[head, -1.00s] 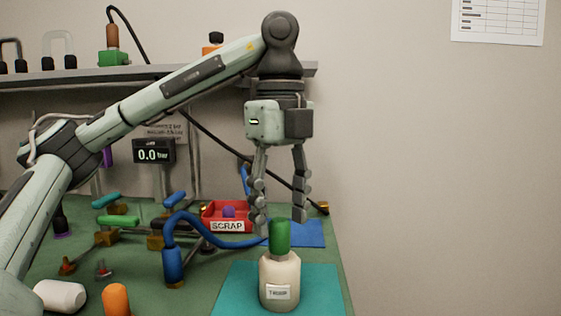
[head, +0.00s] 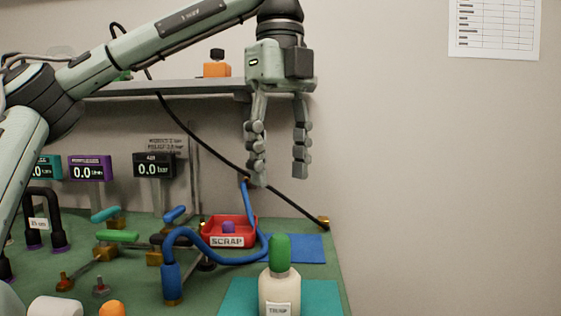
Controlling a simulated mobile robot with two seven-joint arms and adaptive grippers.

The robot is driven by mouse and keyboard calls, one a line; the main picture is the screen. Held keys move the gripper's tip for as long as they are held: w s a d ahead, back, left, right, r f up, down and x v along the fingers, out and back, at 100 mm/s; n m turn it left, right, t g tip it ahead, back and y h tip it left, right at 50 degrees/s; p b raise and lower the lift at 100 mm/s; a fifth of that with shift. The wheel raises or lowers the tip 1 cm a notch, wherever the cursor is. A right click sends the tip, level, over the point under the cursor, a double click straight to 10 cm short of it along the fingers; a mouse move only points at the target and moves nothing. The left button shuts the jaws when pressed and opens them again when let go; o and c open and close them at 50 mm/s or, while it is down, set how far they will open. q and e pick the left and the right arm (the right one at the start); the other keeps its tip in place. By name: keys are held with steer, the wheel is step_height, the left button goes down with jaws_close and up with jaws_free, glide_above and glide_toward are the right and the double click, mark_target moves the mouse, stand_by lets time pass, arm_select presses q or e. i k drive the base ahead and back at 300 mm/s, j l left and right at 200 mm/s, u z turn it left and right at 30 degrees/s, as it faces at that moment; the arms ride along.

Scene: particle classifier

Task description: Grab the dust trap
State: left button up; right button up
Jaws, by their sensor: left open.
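The dust trap appears to be the cream bottle (head: 279,291) with a green top (head: 280,250) and a small, hard-to-read label. It stands upright on the teal mat (head: 322,296) at the front right of the bench, its base cut off by the picture's lower edge. My left gripper (head: 279,178) is open and empty, fingers pointing down, above the bottle and apart from it. My right gripper is not in view.
A red SCRAP tray (head: 229,242) holding a purple piece and a blue mat (head: 301,248) lie behind the bottle. A blue hose (head: 210,252) curves to its left. A shelf (head: 190,87) runs behind my gripper.

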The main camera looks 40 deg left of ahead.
mark_target(279, 293)
steer(key=k+l, duration=0.8)
steer(key=k, duration=0.05)
